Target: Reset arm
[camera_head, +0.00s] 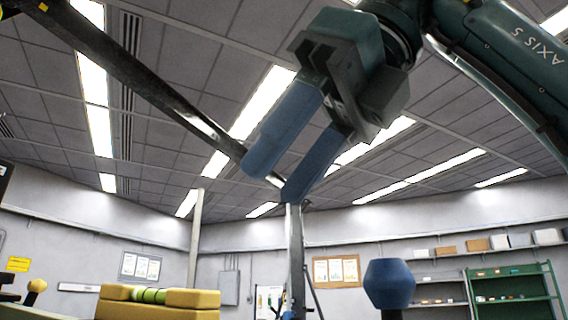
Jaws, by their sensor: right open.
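My right gripper (268,178) hangs in the upper middle of the head view, its arm coming in from the upper right. Its two blue fingers point down and to the left, with a gap between them and nothing held. The wrist is dark green and grey. My left gripper is not in view. A yellow block-like object (160,309) with a green and white roll (148,295) on top shows at the bottom left. Its lower part is cut off by the frame.
A blue faceted knob on a post (389,284) stands at the lower right. A green shelf rack (512,290) is against the right wall. A dark diagonal beam (135,68) crosses the upper left. A yellow round knob (36,286) shows at the far left.

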